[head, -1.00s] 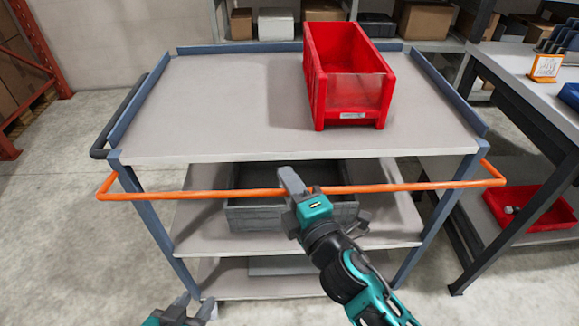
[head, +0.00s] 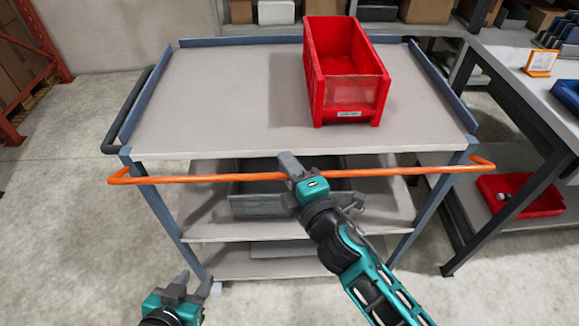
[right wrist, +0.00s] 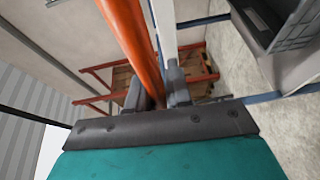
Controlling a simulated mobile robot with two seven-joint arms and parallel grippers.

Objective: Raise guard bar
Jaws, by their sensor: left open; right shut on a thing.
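The orange guard bar (head: 230,177) runs across the front of the trolley, a little below the top shelf (head: 220,110). Its bent ends sit at the trolley's front posts. My right gripper (head: 293,168) is shut on the bar near its middle. In the right wrist view the bar (right wrist: 130,35) passes between the fingers of the gripper (right wrist: 158,92). My left gripper (head: 188,287) is open and empty, low at the lower left, apart from the trolley.
A red bin (head: 345,70) stands on the top shelf. A grey crate (head: 260,207) sits on the middle shelf behind the bar. A workbench (head: 530,90) stands at the right, with a red tray (head: 520,195) below. The floor at left is clear.

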